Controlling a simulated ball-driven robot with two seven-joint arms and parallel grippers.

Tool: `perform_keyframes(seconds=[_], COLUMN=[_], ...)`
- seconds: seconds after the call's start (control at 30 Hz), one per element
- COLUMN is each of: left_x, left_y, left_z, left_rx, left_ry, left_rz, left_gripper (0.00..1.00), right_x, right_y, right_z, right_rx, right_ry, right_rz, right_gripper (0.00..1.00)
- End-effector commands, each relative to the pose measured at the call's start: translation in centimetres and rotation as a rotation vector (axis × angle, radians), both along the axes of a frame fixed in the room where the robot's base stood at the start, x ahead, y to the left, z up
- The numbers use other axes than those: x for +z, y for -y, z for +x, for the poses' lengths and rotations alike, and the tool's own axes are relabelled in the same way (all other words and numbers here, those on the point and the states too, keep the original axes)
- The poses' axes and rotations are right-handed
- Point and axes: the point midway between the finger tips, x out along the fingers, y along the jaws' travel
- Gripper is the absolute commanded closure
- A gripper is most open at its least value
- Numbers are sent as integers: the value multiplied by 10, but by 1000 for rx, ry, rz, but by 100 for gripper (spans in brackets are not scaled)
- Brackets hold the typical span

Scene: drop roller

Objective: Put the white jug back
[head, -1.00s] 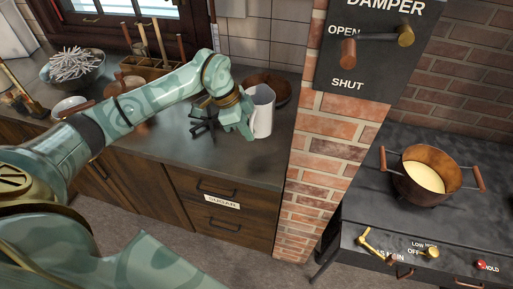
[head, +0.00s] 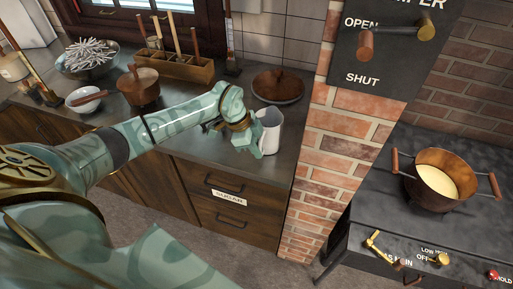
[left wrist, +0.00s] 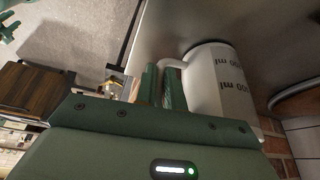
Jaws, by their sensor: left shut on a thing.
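The white jug (head: 270,130) is at the right end of the dark counter (head: 205,140), near the brick pillar. My left gripper (head: 256,140) is at the jug's left side, shut on it. In the left wrist view the jug (left wrist: 222,85) shows grey ml markings, and its handle is at the green fingers (left wrist: 162,88). Whether the jug's base touches the counter is hard to tell. My right gripper is not in view.
The brick pillar (head: 325,150) is close on the right. The stove holds a copper pot (head: 435,180).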

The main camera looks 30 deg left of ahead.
Motion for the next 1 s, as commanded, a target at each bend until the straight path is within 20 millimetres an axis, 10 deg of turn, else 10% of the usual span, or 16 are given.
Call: perform_keyframes(seconds=[0.1,0.2,0.57,1.0], left_x=[-2,-3,4,91], left_y=[0,0,-1,-34], left_z=[1,0,0,-16], left_rx=[0,0,0,0], left_ry=[3,0,1,2], left_rz=[-1,0,0,2], left_gripper=[100,68,68,68], right_x=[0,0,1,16], right_y=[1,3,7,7], right_z=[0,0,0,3], right_rx=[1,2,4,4], right_ry=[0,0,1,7], right_rz=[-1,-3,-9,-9], right_gripper=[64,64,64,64])
